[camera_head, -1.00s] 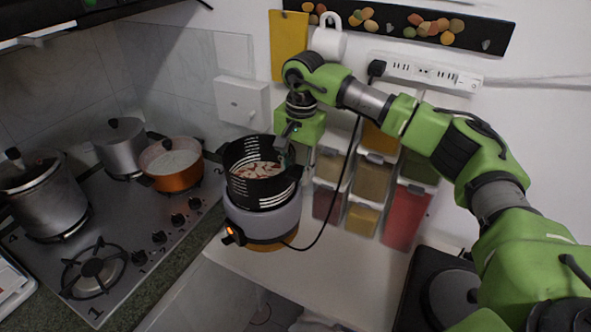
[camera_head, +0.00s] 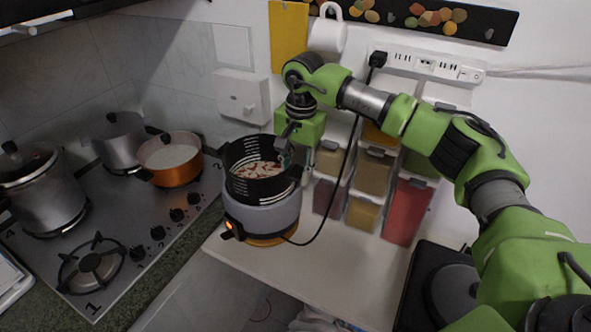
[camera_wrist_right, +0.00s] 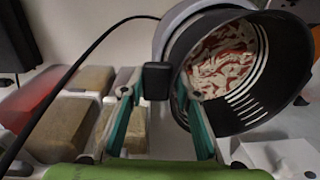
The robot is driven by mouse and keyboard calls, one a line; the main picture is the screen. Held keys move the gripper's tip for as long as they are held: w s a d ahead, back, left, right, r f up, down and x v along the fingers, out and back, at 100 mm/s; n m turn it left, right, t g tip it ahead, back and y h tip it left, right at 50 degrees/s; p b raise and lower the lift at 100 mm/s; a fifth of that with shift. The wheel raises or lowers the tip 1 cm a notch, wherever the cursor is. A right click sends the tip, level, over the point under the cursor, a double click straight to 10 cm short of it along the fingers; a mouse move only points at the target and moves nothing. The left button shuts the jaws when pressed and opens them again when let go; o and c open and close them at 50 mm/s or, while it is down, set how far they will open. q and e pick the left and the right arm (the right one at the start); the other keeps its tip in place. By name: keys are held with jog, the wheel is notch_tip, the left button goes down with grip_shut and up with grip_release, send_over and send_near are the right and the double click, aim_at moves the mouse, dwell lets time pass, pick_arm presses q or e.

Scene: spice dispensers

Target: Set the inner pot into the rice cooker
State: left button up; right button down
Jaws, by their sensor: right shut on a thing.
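The inner pot (camera_head: 238,186) is black, with pale slots around its wall and red and white food inside. It is roughly upright over the grey rice cooker (camera_head: 265,219), and most of its wall shows above the cooker's rim. I cannot tell how far its base is inside. My right gripper (camera_head: 287,152) is at the pot's right rim, shut on its black handle. In the right wrist view, the handle (camera_wrist_right: 157,80) is between the fingers (camera_wrist_right: 157,97), and the pot (camera_wrist_right: 275,70) is tilted in the picture with the cooker's pale rim (camera_wrist_right: 168,36) behind it. My left gripper is not in view.
The cooker stands on a white counter (camera_head: 330,283), with a black cable running up to a power strip (camera_head: 425,68). Spice containers (camera_head: 373,172) are close to its right. An orange pan (camera_head: 172,174) is on the stove at left. The front counter is clear.

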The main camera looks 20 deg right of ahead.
jog(key=shift+f+b, duration=2.05)
jog(key=shift+f, duration=0.85)
dwell(0.4)
jog(key=c, duration=1.5)
grip_release()
jog(key=shift+o, duration=0.2)
jog(key=shift+s+f, duration=0.15)
jog(key=shift+f, duration=0.1)
jog(key=r, duration=1.2)
jog(key=shift+s+d+r, duration=0.2)
jog(key=shift+s+d, duration=0.05)
